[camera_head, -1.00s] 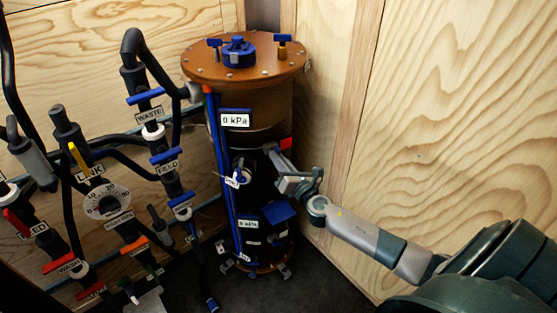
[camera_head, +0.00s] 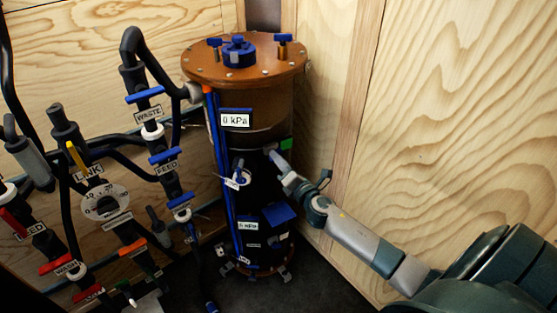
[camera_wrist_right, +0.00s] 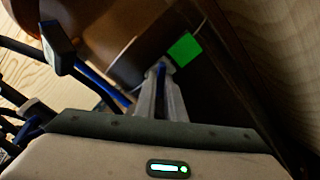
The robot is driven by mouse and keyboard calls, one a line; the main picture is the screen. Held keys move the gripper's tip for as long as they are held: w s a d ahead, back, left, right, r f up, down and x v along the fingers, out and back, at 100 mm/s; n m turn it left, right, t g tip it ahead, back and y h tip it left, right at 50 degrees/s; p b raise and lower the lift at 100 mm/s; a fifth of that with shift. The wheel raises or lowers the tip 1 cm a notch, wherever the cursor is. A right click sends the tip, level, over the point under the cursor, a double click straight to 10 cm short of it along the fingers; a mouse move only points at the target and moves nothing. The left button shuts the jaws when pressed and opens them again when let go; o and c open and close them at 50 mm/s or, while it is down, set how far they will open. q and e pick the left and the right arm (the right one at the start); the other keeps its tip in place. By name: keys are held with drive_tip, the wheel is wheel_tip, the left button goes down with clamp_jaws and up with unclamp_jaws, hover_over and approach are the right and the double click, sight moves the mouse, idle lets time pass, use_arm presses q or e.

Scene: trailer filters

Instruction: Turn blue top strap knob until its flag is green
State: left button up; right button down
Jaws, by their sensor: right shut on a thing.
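A tall copper-topped filter tank (camera_head: 262,112) stands in the corner. A small green flag (camera_head: 287,143) shows on its right side, and it is also seen as a green square in the wrist view (camera_wrist_right: 185,49). My right gripper (camera_head: 270,153) reaches the tank just below and left of the flag. In the wrist view its two fingers (camera_wrist_right: 161,78) are close together, shut on the strap knob, of which only a little blue shows between the tips. The rest of the knob is hidden. My left gripper is not seen.
Black pipes with labelled valves and a round dial (camera_head: 105,203) crowd the left side. A plywood wall (camera_head: 450,130) stands close on the right. Blue knobs sit on the tank's lid (camera_head: 205,68), and a blue pipe runs down its front.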

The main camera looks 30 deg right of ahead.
drive_tip(key=c, duration=1.8)
unclamp_jaws()
drive_tip(key=shift+c, duration=0.2)
drive_tip(key=shift+s, duration=0.15)
